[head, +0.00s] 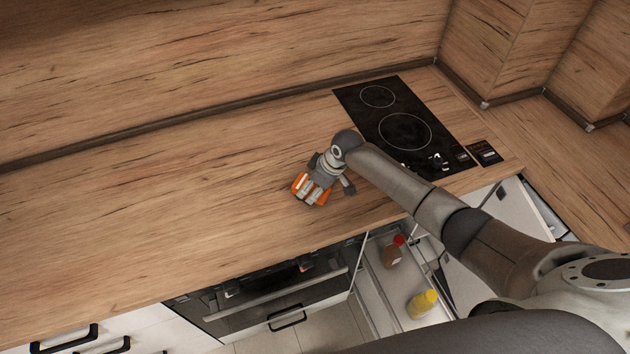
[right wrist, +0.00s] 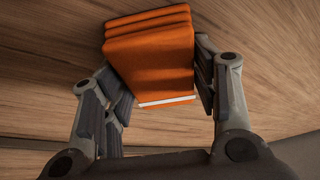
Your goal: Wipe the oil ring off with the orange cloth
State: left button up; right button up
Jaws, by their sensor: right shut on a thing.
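My right gripper (head: 322,180) is over the wooden worktop (head: 180,190), left of the hob. It is shut on the folded orange cloth (head: 301,183). In the right wrist view the cloth (right wrist: 152,58) sits between the two fingers of my right gripper (right wrist: 158,85), with a pale edge facing the camera. I cannot tell whether the cloth touches the worktop. No oil ring can be made out; the gripper and cloth cover part of the surface. My left gripper is not in view.
A black hob (head: 405,130) lies to the right of the gripper. Below the worktop, an open drawer (head: 378,285) holds a brown bottle with a red cap (head: 393,254) and a yellow bottle (head: 423,303). An oven (head: 270,308) is to its left. The worktop's left side is clear.

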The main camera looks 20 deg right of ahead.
aim_at(303, 202)
jog(key=shift+s+a+f+p, duration=0.2)
jog(key=shift+s+a+p, duration=0.55)
jog(key=shift+s, duration=0.1)
jog(key=shift+s+a, duration=0.65)
jog(key=shift+a, duration=0.05)
jog(key=shift+w+d+r+b, duration=0.2)
jog(key=shift+w+d+b, duration=0.45)
jog(key=shift+w+d, duration=0.3)
jog(key=shift+w+d+r, duration=0.1)
jog(key=shift+w+d, duration=0.05)
jog(key=shift+w, duration=0.1)
jog(key=shift+r, duration=0.15)
jog(key=shift+r+p, duration=0.75)
jog(key=shift+r, duration=1.65)
